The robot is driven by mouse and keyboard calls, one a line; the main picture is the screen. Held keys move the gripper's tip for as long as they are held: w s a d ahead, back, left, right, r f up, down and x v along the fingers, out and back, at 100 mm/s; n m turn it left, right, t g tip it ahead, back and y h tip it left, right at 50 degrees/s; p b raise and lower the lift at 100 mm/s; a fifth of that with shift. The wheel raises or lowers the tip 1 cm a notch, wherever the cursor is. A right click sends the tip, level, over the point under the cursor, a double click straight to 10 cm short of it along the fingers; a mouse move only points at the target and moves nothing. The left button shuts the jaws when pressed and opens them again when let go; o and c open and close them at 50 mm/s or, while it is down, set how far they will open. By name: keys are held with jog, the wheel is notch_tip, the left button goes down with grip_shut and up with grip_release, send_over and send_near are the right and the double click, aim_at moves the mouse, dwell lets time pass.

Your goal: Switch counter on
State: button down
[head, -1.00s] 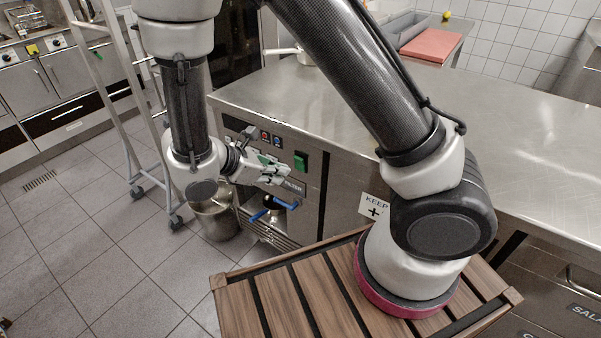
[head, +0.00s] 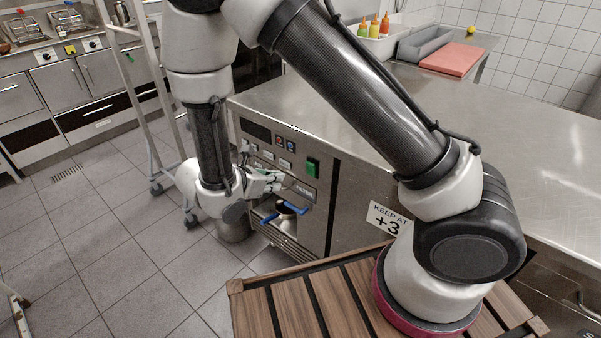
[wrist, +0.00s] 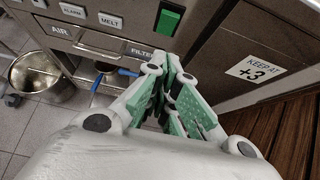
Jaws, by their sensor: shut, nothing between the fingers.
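The steel counter (head: 460,125) has a control panel on its front end. A green rocker switch (head: 313,167) sits at the panel's right side, and it also shows in the wrist view (wrist: 168,18), at the top. I cannot tell its position. My gripper (head: 283,178) is in front of the panel, left of and a little below the switch in the head view. In the wrist view my gripper (wrist: 170,62) has its green-padded fingers shut and empty, with the tips below the switch by the FILTER label (wrist: 141,50). The fingers hide part of the front there.
Small buttons (wrist: 110,20) and a dark display (head: 256,130) lie left of the switch. Blue handles (head: 283,212) stick out below the panel. A steel pot (wrist: 42,75) stands on the floor. A wheeled rack (head: 150,110) stands at the left. A "KEEP AT +3" sign (head: 388,218) is on the counter front.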

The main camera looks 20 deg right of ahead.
send_near(309, 172)
notch_tip(309, 172, down, 4)
jog(key=shift+w+d+r, duration=0.35)
jog(key=shift+w+d, duration=0.15)
jog(key=shift+d, duration=0.3)
jog(key=shift+w+d+r, duration=0.3)
jog(key=shift+w+d, duration=0.15)
jog(key=shift+d, duration=0.3)
